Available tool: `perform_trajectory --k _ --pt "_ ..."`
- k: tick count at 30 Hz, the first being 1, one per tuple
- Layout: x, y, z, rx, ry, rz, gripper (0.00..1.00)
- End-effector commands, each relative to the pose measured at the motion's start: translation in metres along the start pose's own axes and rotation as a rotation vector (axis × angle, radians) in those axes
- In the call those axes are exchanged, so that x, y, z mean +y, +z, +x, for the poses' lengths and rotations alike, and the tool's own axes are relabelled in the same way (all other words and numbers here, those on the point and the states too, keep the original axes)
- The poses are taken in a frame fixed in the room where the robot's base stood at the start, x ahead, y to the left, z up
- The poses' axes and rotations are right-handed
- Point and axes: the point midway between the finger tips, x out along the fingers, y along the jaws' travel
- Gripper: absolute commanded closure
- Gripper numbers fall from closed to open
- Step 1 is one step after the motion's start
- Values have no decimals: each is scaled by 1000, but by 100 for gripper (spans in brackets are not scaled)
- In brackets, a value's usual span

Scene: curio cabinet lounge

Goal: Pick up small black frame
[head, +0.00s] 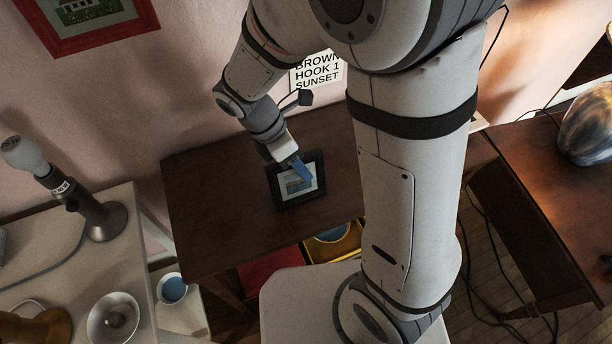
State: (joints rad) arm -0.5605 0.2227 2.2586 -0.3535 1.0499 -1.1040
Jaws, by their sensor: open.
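The small black frame (273,185) stands or leans on the dark brown wooden table (210,210) near the middle of the head view. It has a dark border around a pale mat with a bluish picture. My gripper (303,172) reaches down from the upper left of the arm, with its blue fingers in front of the frame's picture and partly covering it. The fingers are open. Whether they touch the frame, or sit on both sides of its edge, I cannot tell from this view.
A pale table at left holds a grey lamp (104,220) with a bulb and a white dish (100,318). A red-framed picture (95,40) and a text sign (318,74) are on the wall. A yellow tray (348,246) shows below. At right is another wooden table (540,190) with a glossy vase (590,130).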

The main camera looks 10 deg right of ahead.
Motion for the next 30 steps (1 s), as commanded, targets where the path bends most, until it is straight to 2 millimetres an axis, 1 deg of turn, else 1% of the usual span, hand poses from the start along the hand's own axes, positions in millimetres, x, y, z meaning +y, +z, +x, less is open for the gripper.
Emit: perform_trajectory --k 5,21,30 --pt "0 0 0 0 0 -1 56" --pt "0 0 0 0 1 -1 100" --pt "0 -1 0 0 1 -2 100"
